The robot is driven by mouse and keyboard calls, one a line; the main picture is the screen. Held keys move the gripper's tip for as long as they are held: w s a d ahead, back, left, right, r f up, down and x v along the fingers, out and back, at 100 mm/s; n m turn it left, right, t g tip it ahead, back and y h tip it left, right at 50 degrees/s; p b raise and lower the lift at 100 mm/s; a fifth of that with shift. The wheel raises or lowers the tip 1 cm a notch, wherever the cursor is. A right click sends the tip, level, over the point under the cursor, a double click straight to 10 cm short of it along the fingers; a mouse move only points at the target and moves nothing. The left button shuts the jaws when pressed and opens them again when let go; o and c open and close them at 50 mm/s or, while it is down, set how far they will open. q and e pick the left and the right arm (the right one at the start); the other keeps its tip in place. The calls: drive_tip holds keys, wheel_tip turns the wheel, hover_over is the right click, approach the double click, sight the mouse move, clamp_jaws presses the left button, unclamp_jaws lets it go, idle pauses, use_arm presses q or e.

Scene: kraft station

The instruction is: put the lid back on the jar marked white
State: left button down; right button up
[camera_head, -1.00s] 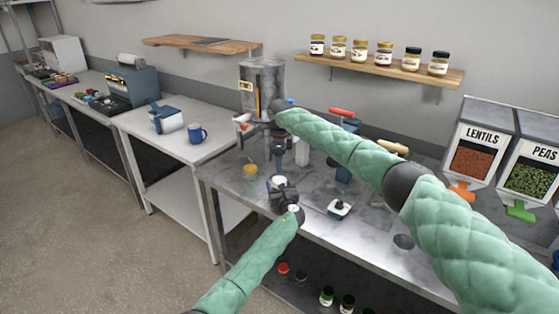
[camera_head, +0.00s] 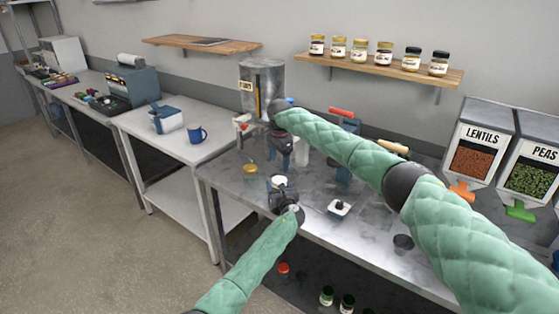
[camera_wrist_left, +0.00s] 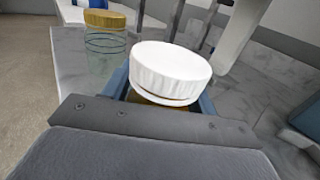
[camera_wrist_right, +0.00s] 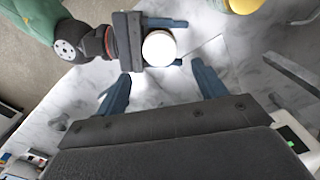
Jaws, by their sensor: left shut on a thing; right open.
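A white ribbed lid (camera_wrist_left: 170,72) sits on top of a jar with amber-brown contents (camera_wrist_left: 158,98). Only a strip of the jar shows, and no label; I cannot tell whether the lid is fully seated. My left gripper (camera_head: 283,192) is shut around the jar below the lid, its blue fingers on either side. From above, the white lid (camera_wrist_right: 159,48) is a round disc beside the left gripper. My right gripper (camera_wrist_right: 160,72) is open and empty, with the lid apart from it, past its fingertips. In the head view, it (camera_head: 284,158) hangs above and behind the lid.
A yellow-lidded glass jar (camera_head: 250,169) stands left of the held jar. A white container with a dark knob (camera_head: 339,207) and a dark cup (camera_head: 403,243) stand to the right on the marble table.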

sight(280, 180)
drive_tip(key=shift+f, duration=0.15)
drive_tip(key=shift+f, duration=3.85)
drive_tip(key=c, duration=1)
drive_tip(key=shift+m, duration=0.3)
